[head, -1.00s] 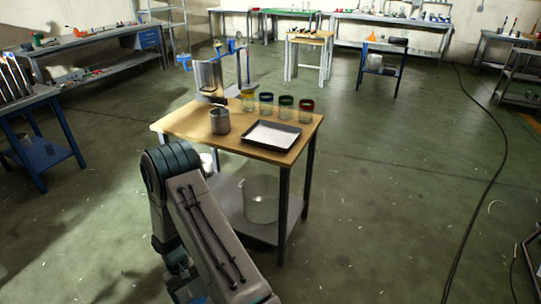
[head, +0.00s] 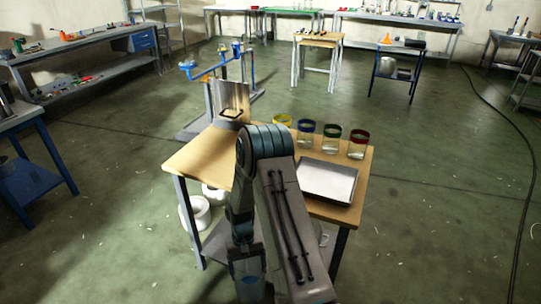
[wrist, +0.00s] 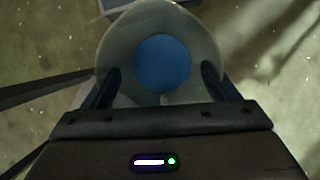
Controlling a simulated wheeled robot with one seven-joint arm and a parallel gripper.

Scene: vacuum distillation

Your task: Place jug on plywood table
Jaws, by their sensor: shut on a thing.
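In the wrist view my gripper (wrist: 161,76) is shut on a pale, see-through round vessel, which I take to be the jug (wrist: 160,18). One finger is on each side of it, and a round blue patch shows in its middle. In the head view I cannot make out the gripper or the jug; my arm is in front. A wood-topped table (head: 195,160) stands just ahead, its middle hidden by my arm. A second, smaller wood-topped table (head: 320,36) stands farther back. I cannot tell which is the plywood table.
On the near table are a grey tray (head: 327,180) and several jars with coloured rims, such as a red one (head: 358,144). A blue-armed stand (head: 215,68) is behind it. White rolls (head: 196,214) lie below. Floor (head: 440,210) to the right is clear apart from a cable.

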